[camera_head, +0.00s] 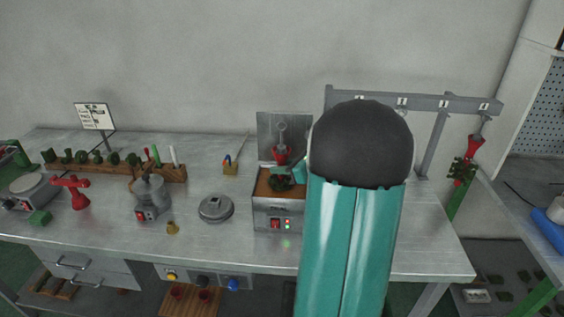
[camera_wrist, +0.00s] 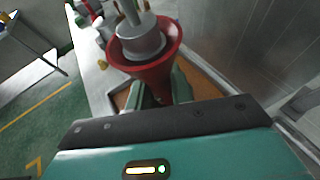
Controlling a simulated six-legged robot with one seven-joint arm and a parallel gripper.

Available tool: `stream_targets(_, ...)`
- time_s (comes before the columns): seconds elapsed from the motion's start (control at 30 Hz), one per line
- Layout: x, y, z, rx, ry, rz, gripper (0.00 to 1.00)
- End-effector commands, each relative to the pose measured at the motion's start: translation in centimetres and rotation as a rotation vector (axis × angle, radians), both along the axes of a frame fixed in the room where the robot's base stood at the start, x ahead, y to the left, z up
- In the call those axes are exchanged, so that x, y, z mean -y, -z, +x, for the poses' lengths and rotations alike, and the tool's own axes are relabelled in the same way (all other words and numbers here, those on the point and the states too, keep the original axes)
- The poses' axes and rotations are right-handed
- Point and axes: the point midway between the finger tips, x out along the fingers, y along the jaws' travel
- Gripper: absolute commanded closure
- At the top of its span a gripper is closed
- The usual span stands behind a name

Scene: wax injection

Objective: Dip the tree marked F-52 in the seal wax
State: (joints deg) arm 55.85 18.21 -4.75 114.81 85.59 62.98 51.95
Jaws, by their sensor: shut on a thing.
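A tree with a red funnel-shaped cup (camera_head: 281,156) and a metal hook stands upright over the open wax tank (camera_head: 262,211). My gripper (camera_head: 298,172) reaches in from the right and is shut on the tree. In the wrist view the red cup (camera_wrist: 145,72), with a grey metal plug in it, hides most of the fingers (camera_wrist: 170,92). No F-52 mark is readable. A second tree with a red cup (camera_head: 474,147) hangs at the rack's right end.
A grey rack (camera_head: 440,101) stands behind my arm at the right. A round grey lid (camera_head: 215,208) lies left of the tank. Further left are a metal pot (camera_head: 150,197), a red stand (camera_head: 74,190) and a wooden tool rack (camera_head: 120,171). A metal splash plate rises behind the tank.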

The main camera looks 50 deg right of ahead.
Motion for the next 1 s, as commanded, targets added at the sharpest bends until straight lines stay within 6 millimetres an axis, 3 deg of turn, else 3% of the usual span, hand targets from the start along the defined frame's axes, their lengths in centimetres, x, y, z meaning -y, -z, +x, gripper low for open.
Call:
stream_targets(0.5, 0.0, 2.8, 0.0, 0.0, 0.0, -0.001, 1.0)
stream_targets(1.0, 0.0, 3.1, 0.0, 0.001, -0.001, 0.0, 1.0)
